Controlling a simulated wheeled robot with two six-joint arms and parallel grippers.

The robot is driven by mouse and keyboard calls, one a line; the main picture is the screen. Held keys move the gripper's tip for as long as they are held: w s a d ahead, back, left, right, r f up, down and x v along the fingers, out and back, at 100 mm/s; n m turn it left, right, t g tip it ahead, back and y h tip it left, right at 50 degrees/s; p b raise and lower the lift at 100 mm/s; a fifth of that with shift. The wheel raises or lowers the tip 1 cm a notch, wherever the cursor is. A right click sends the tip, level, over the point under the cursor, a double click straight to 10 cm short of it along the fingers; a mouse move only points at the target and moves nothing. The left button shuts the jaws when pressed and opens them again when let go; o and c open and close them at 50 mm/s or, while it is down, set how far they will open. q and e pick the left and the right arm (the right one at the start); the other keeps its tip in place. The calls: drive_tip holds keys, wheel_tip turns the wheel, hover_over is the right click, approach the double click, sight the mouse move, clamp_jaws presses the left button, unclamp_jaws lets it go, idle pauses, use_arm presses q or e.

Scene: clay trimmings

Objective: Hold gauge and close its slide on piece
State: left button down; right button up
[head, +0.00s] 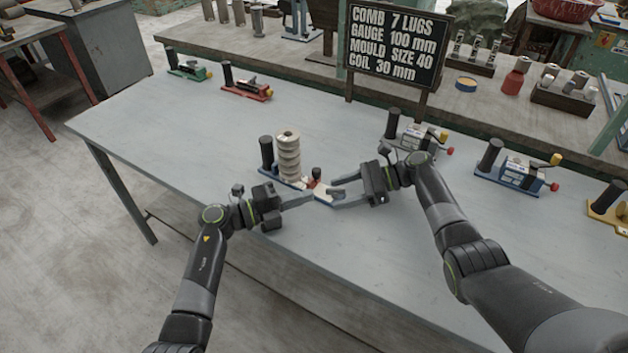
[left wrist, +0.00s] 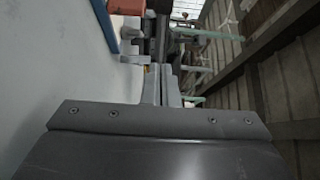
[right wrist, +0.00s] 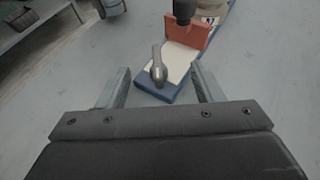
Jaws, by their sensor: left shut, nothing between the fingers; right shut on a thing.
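The gauge (head: 322,196) lies on the grey table with a blue base, white top, upright black handle (head: 267,152) and red slide (head: 315,180) with a dark knob. The piece (head: 289,160), a pale stack of rounded rings, stands upright on it beside the handle, apart from the slide. In the right wrist view the red slide (right wrist: 186,35) stands across the base, with a metal lever (right wrist: 158,68) near the base's end. My right gripper (head: 336,193) is shut on that end of the gauge. My left gripper (head: 310,197) is shut and empty at the gauge's near side.
A sign (head: 396,47) stands behind.

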sight(314, 181)
use_arm(q)
drive_tip(key=x, duration=0.6)
drive_tip(key=shift+w+a, duration=0.4)
drive_tip(key=shift+w, duration=0.2)
drive_tip(key=shift+w+a, duration=0.4)
drive_tip(key=shift+w, duration=0.2)
use_arm(e)
drive_tip(key=shift+c, duration=0.2)
use_arm(q)
drive_tip(key=shift+w+a, duration=0.35)
drive_tip(key=shift+w, duration=0.1)
drive_tip(key=shift+w+a, duration=0.6)
drive_tip(key=shift+a, duration=0.2)
drive_tip(key=shift+w+a, duration=0.65)
drive_tip(key=shift+a, duration=0.1)
